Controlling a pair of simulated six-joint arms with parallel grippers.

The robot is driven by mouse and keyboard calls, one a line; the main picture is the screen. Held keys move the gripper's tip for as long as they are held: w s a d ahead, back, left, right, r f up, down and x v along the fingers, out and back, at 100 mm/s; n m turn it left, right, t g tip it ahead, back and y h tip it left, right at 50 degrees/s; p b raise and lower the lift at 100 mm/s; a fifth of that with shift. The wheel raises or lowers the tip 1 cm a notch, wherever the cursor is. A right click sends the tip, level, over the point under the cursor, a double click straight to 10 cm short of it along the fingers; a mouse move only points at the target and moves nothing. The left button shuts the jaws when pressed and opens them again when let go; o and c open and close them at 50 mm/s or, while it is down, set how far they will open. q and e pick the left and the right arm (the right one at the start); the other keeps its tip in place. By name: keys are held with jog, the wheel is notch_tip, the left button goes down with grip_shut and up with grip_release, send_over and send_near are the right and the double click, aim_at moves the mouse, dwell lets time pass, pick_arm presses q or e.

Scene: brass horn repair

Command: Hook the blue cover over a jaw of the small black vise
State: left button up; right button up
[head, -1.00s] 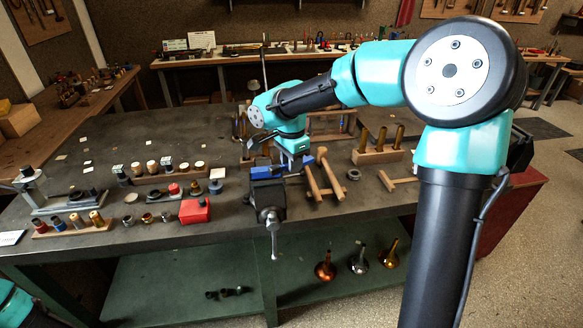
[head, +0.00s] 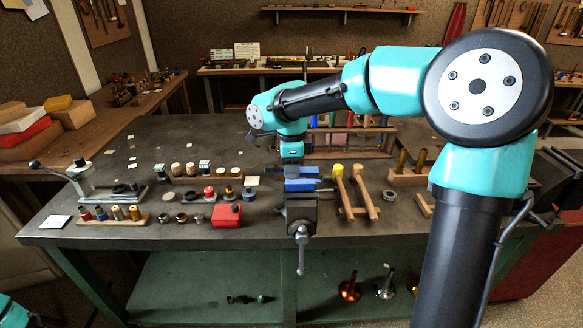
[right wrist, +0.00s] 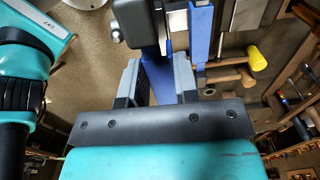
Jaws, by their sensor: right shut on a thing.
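The small black vise (head: 301,212) stands at the bench's front edge, its handle hanging down. Blue pieces (head: 300,185) show at its jaws, just below my right gripper (head: 291,166). In the right wrist view my right gripper (right wrist: 158,82) is shut on the blue cover (right wrist: 157,68), which sits between its two grey fingers. A black part of the vise (right wrist: 138,22) is close beyond it, and a second blue strip (right wrist: 201,38) is to the right. I cannot tell whether the held cover touches a jaw. My left gripper is not in view.
Wooden mallets (head: 358,192) lie close right of the vise, one with a yellow head. A red box (head: 227,214) and racks of small parts stand to the left. A wooden rack (head: 350,140) is behind. The bench's back left is mostly clear.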

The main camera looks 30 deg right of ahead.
aim_at(292, 195)
jog(key=shift+f, duration=0.1)
jog(key=shift+f, duration=2.25)
jog(key=shift+f, duration=0.2)
jog(key=shift+f, duration=1.4)
jog(key=shift+f, duration=0.1)
jog(key=o, duration=1)
